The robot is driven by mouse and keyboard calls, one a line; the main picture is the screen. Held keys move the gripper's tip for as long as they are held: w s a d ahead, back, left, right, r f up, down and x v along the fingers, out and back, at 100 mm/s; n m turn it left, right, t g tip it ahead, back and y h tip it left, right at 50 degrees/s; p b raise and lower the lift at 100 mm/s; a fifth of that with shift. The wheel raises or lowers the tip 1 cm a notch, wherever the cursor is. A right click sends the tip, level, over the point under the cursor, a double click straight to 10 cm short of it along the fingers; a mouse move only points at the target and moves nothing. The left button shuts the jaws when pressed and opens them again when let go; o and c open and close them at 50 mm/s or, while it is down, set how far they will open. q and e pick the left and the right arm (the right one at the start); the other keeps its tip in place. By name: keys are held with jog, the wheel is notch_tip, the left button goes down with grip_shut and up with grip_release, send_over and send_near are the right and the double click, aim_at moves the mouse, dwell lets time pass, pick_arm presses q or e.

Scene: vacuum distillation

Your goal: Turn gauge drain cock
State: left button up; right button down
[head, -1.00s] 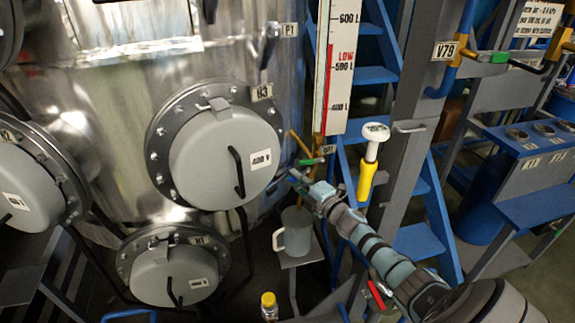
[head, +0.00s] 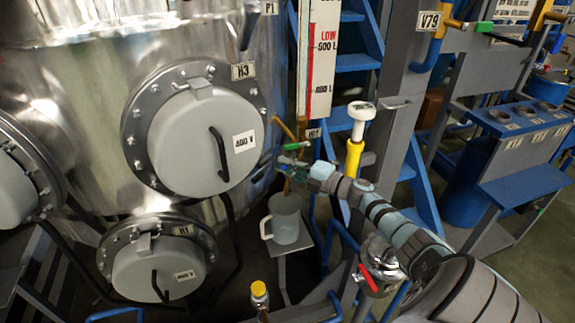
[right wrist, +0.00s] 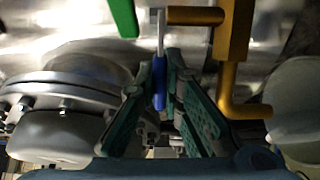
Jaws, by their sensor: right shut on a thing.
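A brass cock (right wrist: 235,35) with a blue lever handle (right wrist: 158,85) shows in the right wrist view. The blue handle stands between the green-padded fingers of my right gripper (right wrist: 163,105), which is shut on it. In the head view my right gripper (head: 287,166) is at the foot of the level gauge (head: 321,60), just below a green handle (head: 297,146). The blue handle cannot be made out clearly there. The green handle (right wrist: 124,17) also shows in the right wrist view, apart from my fingers. My left gripper is not in view.
A grey jug (head: 286,220) stands on a small stand (head: 282,268) below my right gripper. The steel vessel with its round grey covers (head: 205,140) is close on the left. A yellow and white fitting (head: 355,150) rises behind my right arm.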

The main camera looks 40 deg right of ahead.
jog(key=c, duration=1.7)
grip_release()
jog(key=shift+s, duration=0.15)
jog(key=v, duration=1.2)
